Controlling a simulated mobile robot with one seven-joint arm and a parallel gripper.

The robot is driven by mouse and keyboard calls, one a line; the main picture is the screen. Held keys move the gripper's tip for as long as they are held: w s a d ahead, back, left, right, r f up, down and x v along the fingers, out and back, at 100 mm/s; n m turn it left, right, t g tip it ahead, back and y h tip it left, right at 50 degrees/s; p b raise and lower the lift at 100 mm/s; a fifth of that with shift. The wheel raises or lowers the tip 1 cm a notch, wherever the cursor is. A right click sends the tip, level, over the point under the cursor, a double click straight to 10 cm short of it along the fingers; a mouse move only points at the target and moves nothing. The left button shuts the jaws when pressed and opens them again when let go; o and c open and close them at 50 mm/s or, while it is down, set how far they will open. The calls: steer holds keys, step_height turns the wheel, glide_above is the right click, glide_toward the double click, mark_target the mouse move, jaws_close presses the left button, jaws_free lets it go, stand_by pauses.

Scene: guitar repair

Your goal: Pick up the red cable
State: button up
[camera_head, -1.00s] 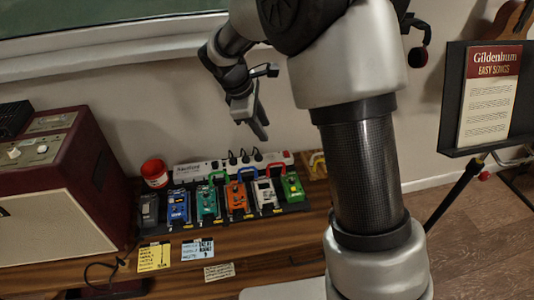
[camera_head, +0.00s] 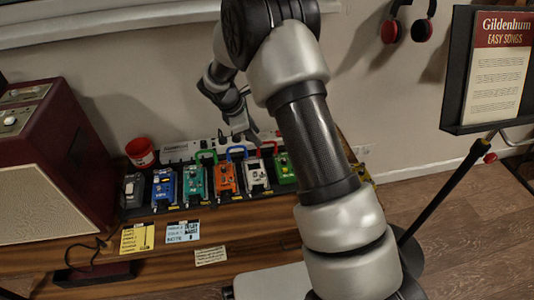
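The red cable (camera_head: 268,145) is a small arch at the back of the pedal row, between the white pedal (camera_head: 256,174) and the green pedal (camera_head: 284,168). It is partly hidden behind my gripper and arm. My gripper (camera_head: 248,138) points down above the back of the pedalboard, just left of the red cable and close to the blue cable (camera_head: 236,150). I cannot tell whether its fingers are apart. Nothing shows held in it.
A green cable (camera_head: 206,155) arches left of the blue one. A white power strip (camera_head: 180,150) runs behind the pedals. A red cup (camera_head: 140,152) and a maroon amplifier (camera_head: 45,165) stand left. Paper notes lie in front. A music stand (camera_head: 495,70) is right.

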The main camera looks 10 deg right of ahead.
steer(key=b+x, duration=0.2)
steer(key=x, duration=0.4)
steer(key=shift+s+d+f, duration=0.1)
steer(key=shift+d+f, duration=0.1)
steer(key=shift+d, duration=0.05)
steer(key=shift+r, duration=0.1)
jaws_close()
